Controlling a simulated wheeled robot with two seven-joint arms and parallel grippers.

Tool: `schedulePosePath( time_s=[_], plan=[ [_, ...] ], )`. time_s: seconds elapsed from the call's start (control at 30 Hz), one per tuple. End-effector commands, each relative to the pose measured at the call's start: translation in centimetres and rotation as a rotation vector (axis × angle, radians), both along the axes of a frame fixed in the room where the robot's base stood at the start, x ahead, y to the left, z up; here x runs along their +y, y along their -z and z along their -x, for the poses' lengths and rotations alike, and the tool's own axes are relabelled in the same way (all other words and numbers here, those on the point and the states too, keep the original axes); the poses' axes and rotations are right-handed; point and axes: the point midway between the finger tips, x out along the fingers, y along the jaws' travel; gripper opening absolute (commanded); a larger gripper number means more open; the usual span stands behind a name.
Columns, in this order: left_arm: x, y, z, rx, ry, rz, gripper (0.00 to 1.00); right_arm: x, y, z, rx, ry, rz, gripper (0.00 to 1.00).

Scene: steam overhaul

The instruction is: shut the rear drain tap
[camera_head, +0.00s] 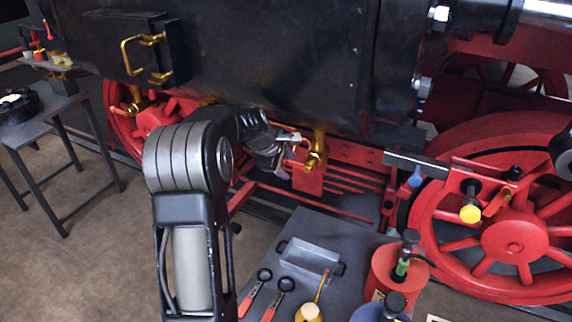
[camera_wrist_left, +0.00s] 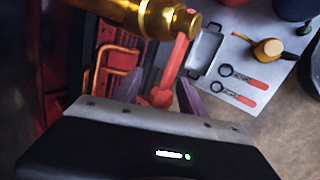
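A brass drain tap (camera_head: 316,150) hangs under the black boiler side, close to the middle of the head view. The frames do not label it as front or rear. In the left wrist view, its brass body (camera_wrist_left: 165,14) is at the top and its red lever (camera_wrist_left: 172,72) slants down toward my gripper. My left gripper (camera_head: 290,140) is right beside this tap. In the wrist view its fingers (camera_wrist_left: 140,100) look apart, with the lever's end near or between them; contact cannot be told. Another brass tap (camera_head: 134,104) is farther left. My right gripper is not in view.
A grey table (camera_head: 262,248) below the tap holds a metal tray (camera_head: 310,257), red-handled tools (camera_head: 276,300) and a red can (camera_head: 398,272). A big red wheel (camera_head: 512,238) is at right. A dark side table (camera_head: 45,118) stands at left, with clear floor in front.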

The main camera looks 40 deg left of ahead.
Motion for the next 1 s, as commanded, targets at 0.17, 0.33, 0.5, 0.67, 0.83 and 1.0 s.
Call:
schedulePosePath(
  time_s=[0.17,0.33,0.5,0.67,0.83,1.0],
  plan=[
    [0.0,0.0,0.0,0.0,-0.001,0.001,0.48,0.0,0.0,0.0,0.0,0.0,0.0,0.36],
    [0.0,-0.7,0.4,-0.002,-0.001,0.0,0.48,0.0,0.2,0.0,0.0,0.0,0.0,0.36],
    [-0.1,-2.6,1.7,-0.005,-0.001,-0.001,0.48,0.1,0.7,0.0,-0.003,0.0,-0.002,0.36],
    [-0.3,-4.8,3.3,-0.004,-0.001,-0.001,0.48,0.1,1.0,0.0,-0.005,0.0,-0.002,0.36],
    [-0.4,-6.2,4.3,-0.001,0.0,0.001,0.48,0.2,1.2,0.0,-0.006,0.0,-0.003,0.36],
    [-0.4,-6.4,4.4,0.001,0.0,0.0,0.48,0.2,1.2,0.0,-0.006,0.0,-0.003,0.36]
  ],
)
